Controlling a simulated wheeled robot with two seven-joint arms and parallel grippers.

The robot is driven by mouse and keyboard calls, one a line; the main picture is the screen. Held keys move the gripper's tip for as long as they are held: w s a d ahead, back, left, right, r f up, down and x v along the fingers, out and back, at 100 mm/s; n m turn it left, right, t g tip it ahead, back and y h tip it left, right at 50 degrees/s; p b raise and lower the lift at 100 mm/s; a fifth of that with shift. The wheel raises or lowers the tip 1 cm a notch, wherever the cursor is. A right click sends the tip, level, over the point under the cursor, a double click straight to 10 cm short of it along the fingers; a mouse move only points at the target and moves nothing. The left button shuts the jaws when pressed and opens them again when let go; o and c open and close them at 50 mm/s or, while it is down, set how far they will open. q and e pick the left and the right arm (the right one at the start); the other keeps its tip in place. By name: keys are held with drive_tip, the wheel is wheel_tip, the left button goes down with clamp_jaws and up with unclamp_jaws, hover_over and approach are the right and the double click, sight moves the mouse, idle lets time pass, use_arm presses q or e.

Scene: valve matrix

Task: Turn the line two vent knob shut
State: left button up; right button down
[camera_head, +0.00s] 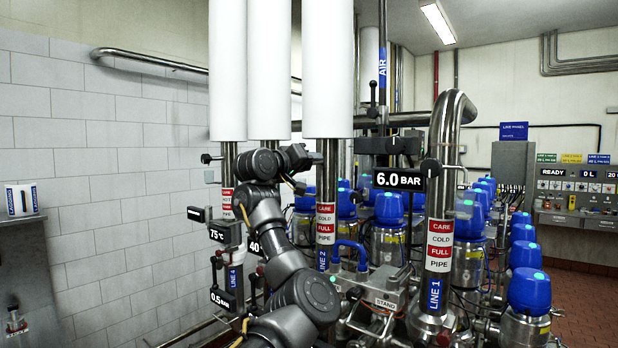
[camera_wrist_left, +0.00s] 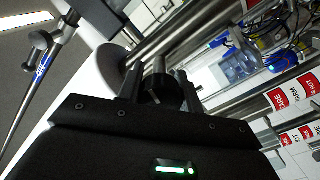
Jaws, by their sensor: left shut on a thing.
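The line two pipe (camera_head: 328,190) stands upright in the middle of the head view, with a blue "LINE 2" label low on it and a white sleeve (camera_head: 327,70) above. My left gripper (camera_head: 308,157) reaches its left side just below the sleeve. In the left wrist view, my left gripper (camera_wrist_left: 158,86) has its two dark fingers on either side of a round black knob (camera_wrist_left: 161,93) on a short metal stem. It is shut on this knob. In the head view the knob is mostly hidden by the gripper. My right gripper is not in view.
A "6.0 BAR" display (camera_head: 398,180) hangs between the pipes. Several blue-topped valves (camera_head: 389,208) fill the space behind. Line four's pipe (camera_head: 229,185) is left of my arm.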

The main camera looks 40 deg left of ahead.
use_arm(q)
drive_tip(key=shift+m+b, duration=4.9)
drive_tip(key=shift+m, duration=2.5)
drive_tip(key=o, duration=1)
